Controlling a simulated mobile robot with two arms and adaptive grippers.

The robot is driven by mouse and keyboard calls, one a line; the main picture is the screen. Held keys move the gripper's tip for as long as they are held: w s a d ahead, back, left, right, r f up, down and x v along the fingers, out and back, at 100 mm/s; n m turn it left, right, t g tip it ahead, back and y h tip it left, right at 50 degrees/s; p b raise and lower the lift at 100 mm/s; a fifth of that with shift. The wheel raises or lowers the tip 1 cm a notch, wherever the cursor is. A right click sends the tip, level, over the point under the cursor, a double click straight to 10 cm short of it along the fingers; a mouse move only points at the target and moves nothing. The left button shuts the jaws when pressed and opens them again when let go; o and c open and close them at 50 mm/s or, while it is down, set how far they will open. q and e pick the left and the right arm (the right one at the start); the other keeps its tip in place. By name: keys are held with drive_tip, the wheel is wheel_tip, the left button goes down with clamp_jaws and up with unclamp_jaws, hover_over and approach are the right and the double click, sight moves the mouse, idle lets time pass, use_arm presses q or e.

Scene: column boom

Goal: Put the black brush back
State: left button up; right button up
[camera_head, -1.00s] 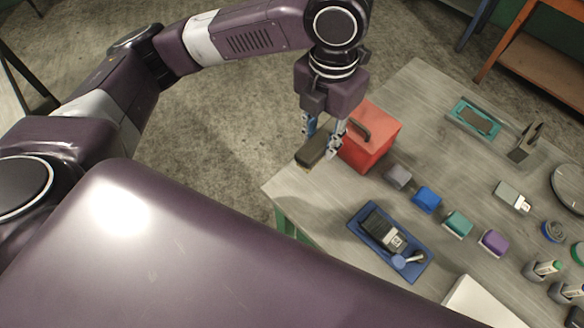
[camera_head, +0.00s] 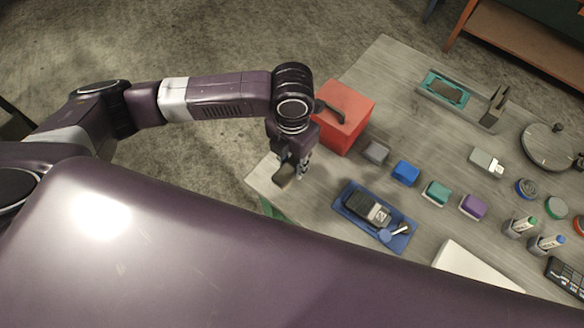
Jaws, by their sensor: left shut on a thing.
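My left gripper (camera_head: 293,172) is over the near left corner of the table. It is shut on a small dark block (camera_head: 284,177), which looks like the black brush. The gripper hides much of it, and I cannot tell whether it touches the table. A blue tray (camera_head: 350,211) lies to the right of the gripper, with a black and grey device (camera_head: 367,207) and a small blue round-headed item (camera_head: 386,235) in it. My right gripper is not in view.
A red box (camera_head: 345,108) with a dark handle stands just behind the gripper. Grey, blue (camera_head: 405,172), teal and purple (camera_head: 473,206) blocks form a row to the right.

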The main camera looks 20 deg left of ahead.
sight(292, 172)
use_arm(q)
wheel_tip(292, 172, down, 4)
drive_tip(key=shift+r+p, duration=0.1)
drive_tip(key=shift+p, duration=0.2)
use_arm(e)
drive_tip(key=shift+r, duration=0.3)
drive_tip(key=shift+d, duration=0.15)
use_arm(q)
drive_tip(key=o, duration=1)
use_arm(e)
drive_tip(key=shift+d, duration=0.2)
use_arm(q)
wheel_tip(292, 172, up, 11)
drive_tip(key=shift+f+b, duration=0.1)
drive_tip(key=shift+b, duration=1.1)
drive_tip(key=shift+r, duration=0.65)
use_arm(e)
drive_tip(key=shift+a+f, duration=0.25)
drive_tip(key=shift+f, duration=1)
